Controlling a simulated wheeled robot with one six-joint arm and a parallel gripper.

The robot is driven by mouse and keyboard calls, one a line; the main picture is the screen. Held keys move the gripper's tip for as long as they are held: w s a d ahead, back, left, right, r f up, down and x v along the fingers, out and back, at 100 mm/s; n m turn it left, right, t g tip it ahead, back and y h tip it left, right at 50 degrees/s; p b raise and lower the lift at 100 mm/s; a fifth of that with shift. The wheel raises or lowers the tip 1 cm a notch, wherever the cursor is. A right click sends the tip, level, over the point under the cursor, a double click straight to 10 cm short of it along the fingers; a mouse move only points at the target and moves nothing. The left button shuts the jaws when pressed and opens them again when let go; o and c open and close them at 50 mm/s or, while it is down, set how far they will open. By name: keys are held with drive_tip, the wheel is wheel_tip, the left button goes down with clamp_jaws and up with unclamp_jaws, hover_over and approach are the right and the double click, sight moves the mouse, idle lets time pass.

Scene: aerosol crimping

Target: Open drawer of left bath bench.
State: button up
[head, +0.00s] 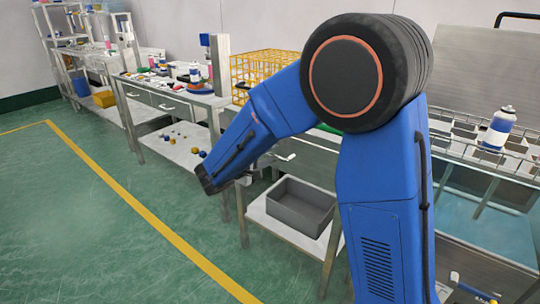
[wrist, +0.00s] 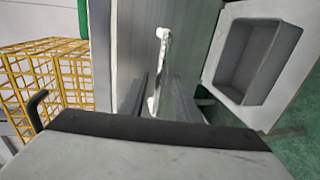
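The bath bench with the yellow wire basket has a grey metal drawer front (wrist: 196,45), which looks flush with the bench. Its pale bar handle (wrist: 162,50) stands out from the front in the wrist view. In the head view the handle (head: 285,157) shows just right of my gripper. My gripper (wrist: 160,98) is open, its two grey fingers apart, one on either side of the near part of the handle. I cannot tell whether they touch it. In the head view my gripper (head: 262,166) is small and partly hidden by my blue arm.
The yellow basket (head: 262,66) stands on the bench top, and a grey tub (head: 298,205) on its lower shelf (head: 272,222). A bench with drawers (head: 172,103) stands to the left. The green floor (head: 80,220) with a yellow line is clear.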

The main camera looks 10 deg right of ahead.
clamp_jaws()
drive_tip(key=shift+s+a, duration=0.1)
drive_tip(key=f+v, duration=0.3)
drive_tip(key=v, duration=1.1)
drive_tip(key=s+f+v, duration=0.1)
drive_tip(key=f+v, duration=0.1)
drive_tip(key=v, duration=1.2)
drive_tip(key=shift+a+f, duration=0.35)
drive_tip(key=shift+f, duration=0.05)
unclamp_jaws()
